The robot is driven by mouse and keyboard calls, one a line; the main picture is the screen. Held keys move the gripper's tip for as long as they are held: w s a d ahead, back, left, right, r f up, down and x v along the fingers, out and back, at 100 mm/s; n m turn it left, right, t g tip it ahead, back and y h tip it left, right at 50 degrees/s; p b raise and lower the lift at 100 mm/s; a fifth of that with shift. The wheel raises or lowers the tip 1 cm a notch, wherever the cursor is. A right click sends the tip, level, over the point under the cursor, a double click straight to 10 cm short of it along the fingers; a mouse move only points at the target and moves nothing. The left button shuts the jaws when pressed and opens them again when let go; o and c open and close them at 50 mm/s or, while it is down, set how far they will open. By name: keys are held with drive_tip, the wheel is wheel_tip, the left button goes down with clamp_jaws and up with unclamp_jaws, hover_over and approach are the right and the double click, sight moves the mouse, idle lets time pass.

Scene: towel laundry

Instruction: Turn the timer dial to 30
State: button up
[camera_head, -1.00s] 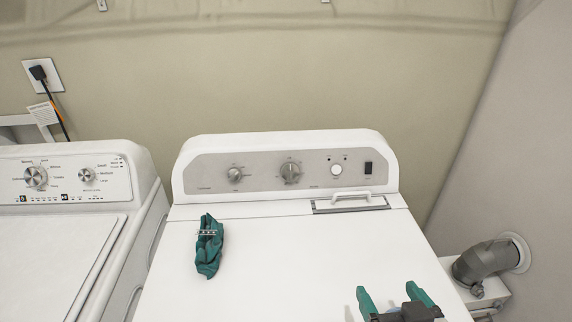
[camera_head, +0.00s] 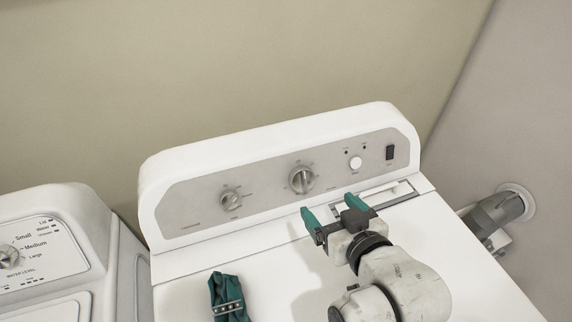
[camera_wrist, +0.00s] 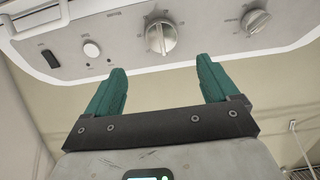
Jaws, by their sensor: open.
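The dryer's control panel (camera_head: 270,188) carries two round metallic dials, a left one (camera_head: 231,201) and a larger middle one (camera_head: 302,179). Their fine markings are too small to read, so I cannot tell which is the timer. My gripper (camera_head: 331,205) has teal fingers, open and empty, just below and right of the middle dial and apart from it. In the wrist view my gripper (camera_wrist: 162,80) shows spread fingers, with the middle dial (camera_wrist: 161,36) beyond the gap between them. The other dial (camera_wrist: 256,21) is at upper right there.
A white push button (camera_head: 355,163) and a black switch (camera_head: 390,152) sit right of the dials. A washer (camera_head: 40,245) stands left; a grey vent duct (camera_head: 497,211) is at right.

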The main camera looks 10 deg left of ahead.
sight(306, 182)
drive_tip(key=p+x, duration=0.1)
drive_tip(key=x, duration=1)
drive_tip(key=shift+w+a+r, duration=0.1)
drive_tip(key=shift+a, duration=0.2)
drive_tip(key=c, duration=1)
